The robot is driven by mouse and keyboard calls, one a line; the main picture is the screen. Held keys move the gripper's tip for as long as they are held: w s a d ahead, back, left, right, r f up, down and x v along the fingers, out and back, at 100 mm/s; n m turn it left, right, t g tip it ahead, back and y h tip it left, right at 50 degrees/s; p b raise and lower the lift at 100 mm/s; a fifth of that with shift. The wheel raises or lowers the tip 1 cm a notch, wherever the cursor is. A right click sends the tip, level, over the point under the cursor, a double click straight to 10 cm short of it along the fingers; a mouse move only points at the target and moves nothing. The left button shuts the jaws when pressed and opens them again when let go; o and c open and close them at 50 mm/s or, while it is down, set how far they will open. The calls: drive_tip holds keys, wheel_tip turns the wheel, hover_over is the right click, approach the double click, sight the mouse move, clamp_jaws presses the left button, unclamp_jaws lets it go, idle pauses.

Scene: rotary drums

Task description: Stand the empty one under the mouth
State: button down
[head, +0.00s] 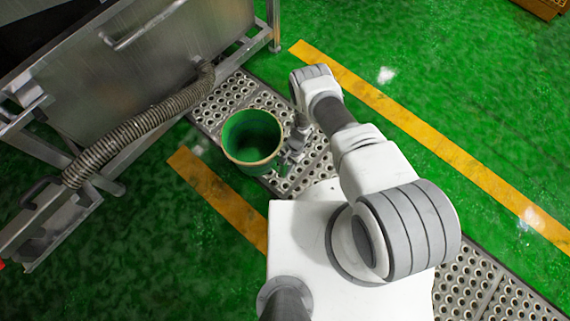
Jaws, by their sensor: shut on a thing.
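A green bucket (252,138) with a tan rim stands upright, over the perforated grating strip as seen from above. Its inside looks empty. My gripper (291,151) is at the bucket's right side and is shut on it near the rim. The fingertips are small and partly hidden by my wrist. I cannot tell whether the bucket's base touches the floor. A steel machine (150,60) stands at the upper left, left of the bucket. I cannot make out its mouth clearly.
A ribbed hose (135,127) runs down the machine's front to a steel trough-like part (45,228) at the lower left. Machine legs stand near the bucket's left. Yellow floor lines flank the grating (470,285). Green floor to the right is open. An orange crate (543,7) is far off.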

drive_tip(key=shift+f, duration=0.75)
drive_tip(key=shift+r, duration=0.1)
drive_tip(key=c, duration=1)
unclamp_jaws()
drive_tip(key=shift+o, duration=0.2)
